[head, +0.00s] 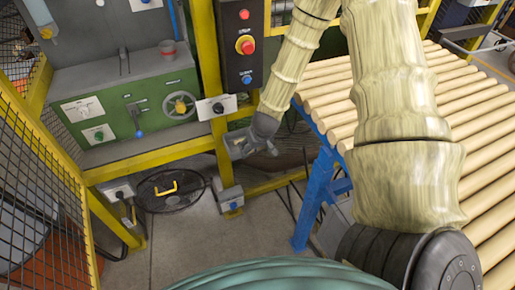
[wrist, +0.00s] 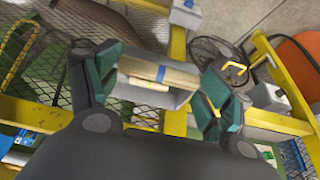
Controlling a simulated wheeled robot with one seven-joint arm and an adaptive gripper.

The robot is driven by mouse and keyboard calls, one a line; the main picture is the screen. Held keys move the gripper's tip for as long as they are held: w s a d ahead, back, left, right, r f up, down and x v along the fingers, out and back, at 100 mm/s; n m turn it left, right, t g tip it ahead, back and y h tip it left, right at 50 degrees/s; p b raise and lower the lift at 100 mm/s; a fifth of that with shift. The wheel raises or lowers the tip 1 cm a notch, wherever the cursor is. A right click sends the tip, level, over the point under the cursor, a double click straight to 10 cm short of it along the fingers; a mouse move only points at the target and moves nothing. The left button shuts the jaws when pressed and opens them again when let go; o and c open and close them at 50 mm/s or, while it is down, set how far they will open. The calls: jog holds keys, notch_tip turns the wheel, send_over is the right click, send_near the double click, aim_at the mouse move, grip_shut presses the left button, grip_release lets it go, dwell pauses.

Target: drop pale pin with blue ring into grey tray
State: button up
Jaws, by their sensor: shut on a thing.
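My gripper (head: 240,146) hangs at the end of my arm near the yellow frame in the head view. In the wrist view my gripper (wrist: 160,75) has its teal fingers shut on the pale pin (wrist: 178,75). The pin lies crosswise between the fingers, with its blue ring (wrist: 160,73) near the middle. A grey surface (wrist: 150,97) shows just beside the pin in the wrist view; I cannot tell whether it is the grey tray. The pin cannot be made out in the head view.
A yellow post (head: 207,75) and a control box with a red button (head: 245,45) stand close to my gripper. A roller conveyor (head: 465,110) lies to the right. Mesh fencing (head: 40,180) is at far left.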

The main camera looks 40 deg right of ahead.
jog(key=shift+w+d+f+b, duration=0.15)
jog(key=shift+w+d+f, duration=0.15)
jog(key=shift+w, duration=1.05)
jog(key=shift+w+d+f+b, duration=0.15)
jog(key=shift+w+d+f, duration=0.2)
jog(key=shift+w, duration=1.05)
jog(key=shift+w+d+f+b, duration=0.15)
jog(key=shift+w+d+f, duration=0.15)
jog(key=shift+w, duration=1.05)
jog(key=o, duration=0.7)
jog(key=shift+v, duration=6)
jog(key=shift+s, duration=0.1)
